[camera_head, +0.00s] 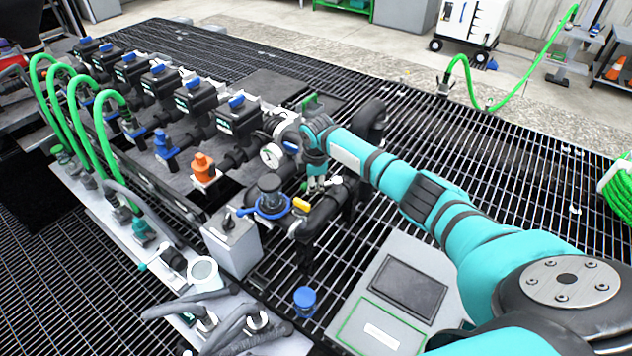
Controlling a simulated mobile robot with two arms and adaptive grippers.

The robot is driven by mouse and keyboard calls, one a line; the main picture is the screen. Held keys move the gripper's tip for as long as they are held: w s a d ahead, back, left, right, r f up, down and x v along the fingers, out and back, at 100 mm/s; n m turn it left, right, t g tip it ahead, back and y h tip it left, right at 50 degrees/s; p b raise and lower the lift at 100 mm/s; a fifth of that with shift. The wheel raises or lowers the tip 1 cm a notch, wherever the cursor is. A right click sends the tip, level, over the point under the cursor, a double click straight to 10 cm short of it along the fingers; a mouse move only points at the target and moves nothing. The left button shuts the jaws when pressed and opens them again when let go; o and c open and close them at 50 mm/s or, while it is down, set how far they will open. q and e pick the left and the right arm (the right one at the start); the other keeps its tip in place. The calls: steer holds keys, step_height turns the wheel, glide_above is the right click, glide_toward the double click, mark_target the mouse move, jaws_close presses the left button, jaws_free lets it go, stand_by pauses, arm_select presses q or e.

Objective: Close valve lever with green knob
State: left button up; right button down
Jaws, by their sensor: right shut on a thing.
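My right arm reaches in from the right, and its gripper (317,183) points down at the black pipework in the middle of the head view. Its fingers are small in the picture and are shut on what looks like the valve lever at the pipe. A green piece (312,103) shows just behind my wrist. A yellow handle (300,204) sits just left of and below the fingertips. My left gripper is not in view.
A blue-rimmed valve (268,200) and a pressure gauge (271,155) stand close left of the gripper. An orange valve (204,168) and green hoses (108,150) are farther left. A grey panel box (397,290) lies in front. Open grating extends behind the pipes.

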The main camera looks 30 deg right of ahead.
steer(key=shift+w+d+m, duration=0.15)
steer(key=shift+w+m, duration=0.5)
steer(key=shift+m, duration=0.35)
steer(key=w+d+m+b, duration=0.1)
steer(key=m+b, duration=0.1)
steer(key=w+d+m+h+b, duration=0.1)
steer(key=m+b, duration=0.1)
steer(key=m, duration=0.1)
steer(key=w+d+m+g+b, duration=0.1)
steer(key=m+b, duration=0.1)
steer(key=m, duration=0.1)
steer(key=shift+w+d, duration=0.2)
steer(key=shift+d+r+h, duration=0.15)
steer(key=shift+r+h, duration=0.05)
steer(key=shift+h, duration=0.1)
steer(key=c, duration=1.5)
jaws_free()
steer(key=shift+o, duration=0.9)
steer(key=shift+f, duration=0.1)
